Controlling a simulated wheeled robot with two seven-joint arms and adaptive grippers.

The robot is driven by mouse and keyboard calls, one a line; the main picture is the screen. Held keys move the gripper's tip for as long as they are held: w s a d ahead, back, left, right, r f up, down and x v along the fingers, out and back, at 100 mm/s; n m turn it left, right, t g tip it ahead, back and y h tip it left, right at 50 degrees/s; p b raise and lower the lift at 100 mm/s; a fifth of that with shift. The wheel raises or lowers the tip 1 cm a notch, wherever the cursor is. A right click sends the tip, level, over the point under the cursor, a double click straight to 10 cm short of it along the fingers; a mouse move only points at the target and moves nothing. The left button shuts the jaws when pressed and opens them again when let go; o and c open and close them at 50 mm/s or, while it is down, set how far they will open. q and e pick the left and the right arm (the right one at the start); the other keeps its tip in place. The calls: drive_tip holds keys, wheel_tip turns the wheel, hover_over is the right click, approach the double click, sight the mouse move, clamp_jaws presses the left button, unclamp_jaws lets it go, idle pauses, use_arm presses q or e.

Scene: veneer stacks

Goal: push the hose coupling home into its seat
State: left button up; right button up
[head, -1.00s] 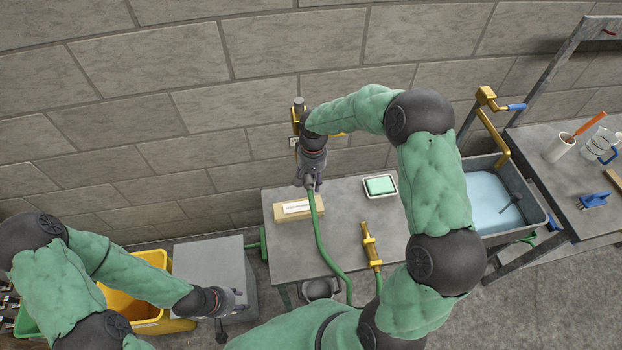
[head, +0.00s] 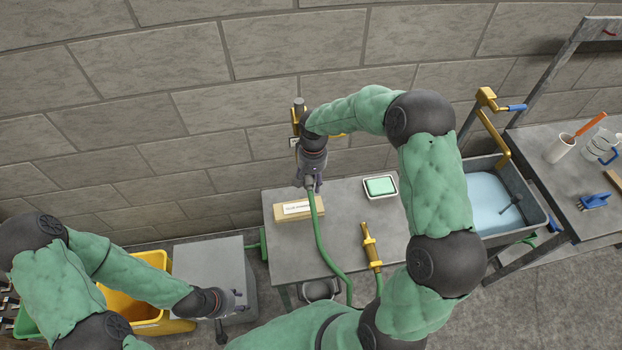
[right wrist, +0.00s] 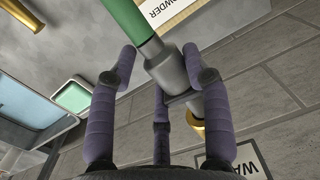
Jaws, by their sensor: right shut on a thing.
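My right gripper (head: 312,184) is in front of the wall above the grey table. In the right wrist view its purple fingers (right wrist: 160,85) are shut on the grey hose coupling (right wrist: 173,68). A green hose (head: 318,238) runs from the coupling down across the table. A brass-coloured fitting (right wrist: 196,126), apparently the seat, shows just beyond the coupling's far end. The fingers partly cover that end, so I cannot tell how deep it sits.
A labelled block (head: 290,208) and a dish with a green bar (head: 381,186) are on the table. A brass nozzle (head: 371,246) lies near its right side. A sink of bluish water (head: 490,200) is to the right. A yellow bucket (head: 150,305) is at lower left.

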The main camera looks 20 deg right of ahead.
drive_tip(key=shift+a+g+h+b, duration=0.15)
drive_tip(key=shift+g+h+b, duration=0.15)
drive_tip(key=shift+h+b, duration=0.4)
drive_tip(key=shift+w+r, duration=0.1)
drive_tip(key=shift+w, duration=0.15)
idle(0.6)
drive_tip(key=shift+s, duration=0.15)
drive_tip(key=shift+s, duration=0.1)
